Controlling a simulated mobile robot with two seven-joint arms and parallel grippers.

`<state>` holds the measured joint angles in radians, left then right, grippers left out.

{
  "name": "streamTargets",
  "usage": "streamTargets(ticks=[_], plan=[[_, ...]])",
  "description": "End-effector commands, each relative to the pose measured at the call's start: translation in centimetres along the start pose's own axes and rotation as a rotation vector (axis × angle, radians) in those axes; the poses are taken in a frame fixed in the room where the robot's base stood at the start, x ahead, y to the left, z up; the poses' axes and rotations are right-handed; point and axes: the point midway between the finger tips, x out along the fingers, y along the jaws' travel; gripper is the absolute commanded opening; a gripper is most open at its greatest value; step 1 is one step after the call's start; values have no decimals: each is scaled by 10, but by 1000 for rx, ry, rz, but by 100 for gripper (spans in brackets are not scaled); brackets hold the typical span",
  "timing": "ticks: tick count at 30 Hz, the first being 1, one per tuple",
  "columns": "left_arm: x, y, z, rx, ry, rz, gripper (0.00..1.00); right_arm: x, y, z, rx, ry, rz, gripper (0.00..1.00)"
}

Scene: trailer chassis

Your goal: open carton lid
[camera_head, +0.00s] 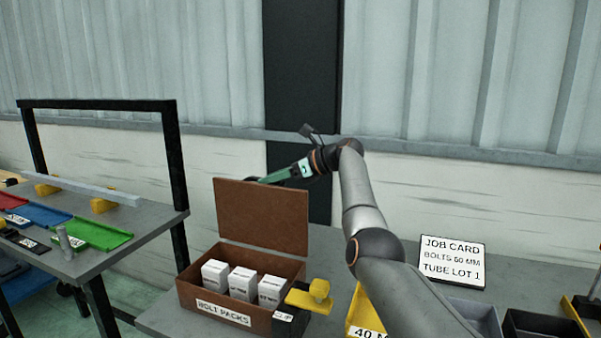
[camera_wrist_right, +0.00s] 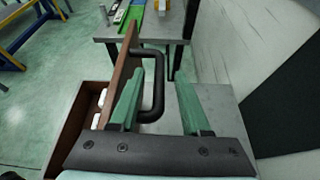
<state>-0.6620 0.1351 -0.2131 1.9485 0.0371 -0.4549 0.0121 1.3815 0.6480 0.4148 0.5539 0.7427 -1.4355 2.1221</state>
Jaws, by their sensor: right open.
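The brown carton (camera_head: 228,311) stands on the grey table in the head view, with its lid (camera_head: 262,217) standing upright along the back edge. The carton is open and holds white bolt packs (camera_head: 243,283). My right gripper (camera_head: 268,178) is behind the lid's top edge, its fingers partly hidden by the lid. In the right wrist view its two green fingers are apart. The lid (camera_wrist_right: 122,75) is left of them, and its black handle (camera_wrist_right: 158,88) appears between the fingers. I cannot tell whether a finger touches it. My left gripper is not in view.
A yellow piece (camera_head: 309,298) sits at the carton's right front corner. A job card (camera_head: 451,260) and dark bins (camera_head: 540,327) are to the right. A side table (camera_head: 150,222) with coloured trays and a black frame stands left. The wall is close behind.

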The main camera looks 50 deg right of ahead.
Motion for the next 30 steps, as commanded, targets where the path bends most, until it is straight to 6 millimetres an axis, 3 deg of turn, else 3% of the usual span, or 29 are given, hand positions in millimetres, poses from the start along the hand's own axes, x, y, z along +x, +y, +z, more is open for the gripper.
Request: streamTargets(ticks=[9,13,19,30], plan=[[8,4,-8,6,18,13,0,-65,-1,0,0,-3,-5,47],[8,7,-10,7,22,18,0,-84,-1,0,-1,-3,-3,47],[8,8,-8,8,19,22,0,-96,0,1,1,-3,0,47],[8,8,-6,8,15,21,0,-96,0,1,0,-2,0,47]])
